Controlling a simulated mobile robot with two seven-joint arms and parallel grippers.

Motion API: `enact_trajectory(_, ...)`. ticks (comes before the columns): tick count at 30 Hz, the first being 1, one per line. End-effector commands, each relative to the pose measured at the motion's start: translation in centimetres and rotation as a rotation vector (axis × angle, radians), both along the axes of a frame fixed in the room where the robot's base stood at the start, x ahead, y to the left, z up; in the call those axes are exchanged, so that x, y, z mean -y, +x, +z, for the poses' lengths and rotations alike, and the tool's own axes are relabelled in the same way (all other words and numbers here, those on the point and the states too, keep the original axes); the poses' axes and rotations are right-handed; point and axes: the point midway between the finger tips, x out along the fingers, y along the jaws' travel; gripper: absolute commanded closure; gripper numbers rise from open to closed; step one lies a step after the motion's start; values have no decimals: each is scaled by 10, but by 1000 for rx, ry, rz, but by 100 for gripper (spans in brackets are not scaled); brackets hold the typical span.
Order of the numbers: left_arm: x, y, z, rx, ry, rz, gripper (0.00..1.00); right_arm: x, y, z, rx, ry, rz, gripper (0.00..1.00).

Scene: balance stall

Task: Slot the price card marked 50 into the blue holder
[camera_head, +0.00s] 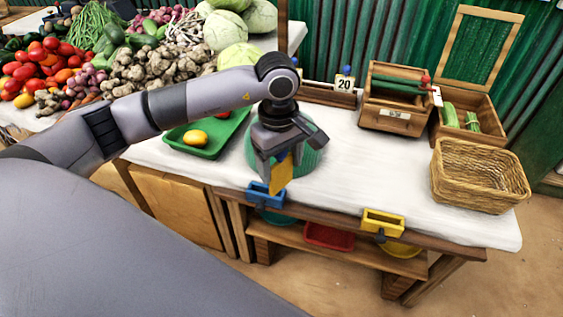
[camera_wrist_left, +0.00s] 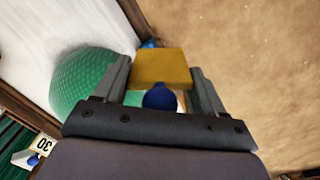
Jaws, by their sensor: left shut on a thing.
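My left gripper (camera_head: 281,168) points down over the front edge of the white-topped table. It is shut on a yellow-orange card (camera_head: 284,177), which hangs between the fingers. In the left wrist view the card (camera_wrist_left: 160,66) spans the gap between the fingertips (camera_wrist_left: 158,76), with a blue knob (camera_wrist_left: 159,97) beside it. No number shows on the card. The blue holder (camera_head: 265,194) is on the table's front edge, just below and slightly left of the card. A small part of the blue holder (camera_wrist_left: 150,43) shows behind the card. My right gripper is out of view.
A green rounded object (camera_head: 310,160) stands behind the gripper. A green tray (camera_head: 205,147) with produce is left. The yellow holder (camera_head: 384,221) is farther right on the edge. A card marked 20 (camera_head: 344,85) stands at the back. A wicker basket (camera_head: 478,178) is right.

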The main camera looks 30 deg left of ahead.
Motion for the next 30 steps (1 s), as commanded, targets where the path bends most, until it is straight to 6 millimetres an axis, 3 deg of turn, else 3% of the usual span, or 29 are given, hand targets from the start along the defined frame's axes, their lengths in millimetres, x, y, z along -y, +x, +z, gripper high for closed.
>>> enact_trajectory(23,-43,25,-23,-28,-7,1490,59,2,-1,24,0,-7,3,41)
enact_trajectory(27,-52,28,-34,-31,-4,1756,59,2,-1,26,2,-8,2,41)
enact_trajectory(30,-57,28,-57,-34,2,1920,59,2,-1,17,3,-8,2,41)
